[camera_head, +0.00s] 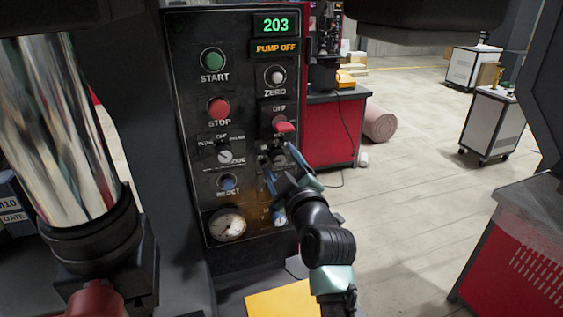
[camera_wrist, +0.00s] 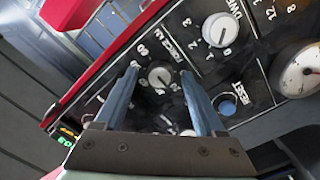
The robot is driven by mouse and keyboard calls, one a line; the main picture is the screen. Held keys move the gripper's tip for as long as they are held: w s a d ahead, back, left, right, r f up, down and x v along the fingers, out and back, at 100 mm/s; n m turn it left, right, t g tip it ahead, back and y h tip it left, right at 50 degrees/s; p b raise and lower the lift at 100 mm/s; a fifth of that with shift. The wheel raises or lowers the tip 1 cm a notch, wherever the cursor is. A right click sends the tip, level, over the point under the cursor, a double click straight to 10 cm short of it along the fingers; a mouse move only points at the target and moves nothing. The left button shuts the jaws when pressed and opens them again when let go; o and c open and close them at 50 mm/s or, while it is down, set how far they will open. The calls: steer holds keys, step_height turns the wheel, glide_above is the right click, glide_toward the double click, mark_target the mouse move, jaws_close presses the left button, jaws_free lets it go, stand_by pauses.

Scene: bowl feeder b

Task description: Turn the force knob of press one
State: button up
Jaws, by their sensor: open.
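The force knob (camera_wrist: 160,77) is a small round grey dial with a light pointer line, ringed by white numbers and a force label on the black panel. In the wrist view it sits between the two blue fingers of my gripper (camera_wrist: 159,74), with a visible gap on each side. In the head view my gripper (camera_head: 280,166) is open in front of the right column of the black control panel (camera_head: 247,105), below the red switch. The fingers and wrist hide much of that part of the panel. I cannot tell how far the fingertips are from the panel face.
Close by are the red switch (camera_head: 283,126), a selector knob (camera_head: 224,155), the blue reset button (camera_head: 227,182) and a gauge (camera_head: 227,225). A green display (camera_head: 275,26) reads 203, above an orange "PUMP OFF". A larger white knob (camera_wrist: 220,29) shows beside the gripper.

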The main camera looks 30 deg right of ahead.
steer(key=shift+c, duration=0.4)
jaws_close()
steer(key=shift+m, duration=0.4)
steer(key=m, duration=0.3)
steer(key=shift+m+b, duration=0.35)
steer(key=shift+m, duration=0.05)
steer(key=m, duration=0.4)
steer(key=m+p, duration=0.1)
steer(key=m, duration=0.3)
steer(key=shift+r+m+y, duration=0.1)
steer(key=shift+m+y, duration=0.2)
steer(key=shift+m, duration=0.1)
steer(key=shift+d+m+p, duration=0.1)
steer(key=shift+m+p, duration=0.4)
steer(key=shift+m, duration=1.4)
